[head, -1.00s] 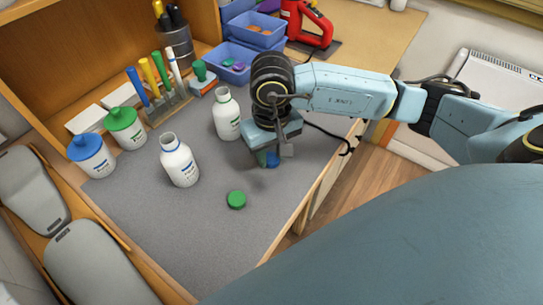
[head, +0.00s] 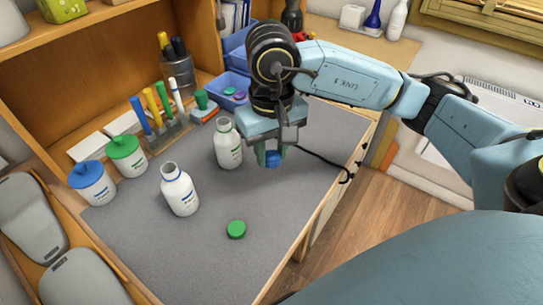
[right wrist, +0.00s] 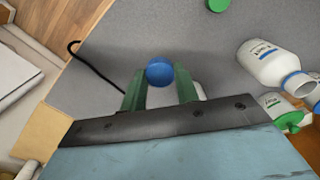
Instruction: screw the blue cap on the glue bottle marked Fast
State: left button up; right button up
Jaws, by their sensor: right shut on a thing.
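My right gripper (head: 269,158) is shut on the blue cap (head: 273,158) and holds it above the grey mat. The right wrist view shows the cap (right wrist: 160,72) between the green fingertips. An open white bottle with blue markings (head: 179,190) stands upright on the mat, left of the gripper. It also shows in the right wrist view (right wrist: 266,62). A second open white bottle with green markings (head: 228,144) stands nearer the gripper, just to its left. The label words are too small to read surely. My left gripper is not in view.
A green cap (head: 236,229) lies on the mat (head: 170,255). A blue-lidded pot (head: 92,184) and a green-lidded pot (head: 127,156) stand at the left. Pens in a holder (head: 165,130) and blue bins (head: 232,86) are at the back.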

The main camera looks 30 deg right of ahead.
jog(key=w+a+f+n, duration=0.1)
jog(key=w+f, duration=0.1)
jog(key=w, duration=0.4)
jog(key=shift+a+f, duration=0.25)
jog(key=shift+a, duration=0.1)
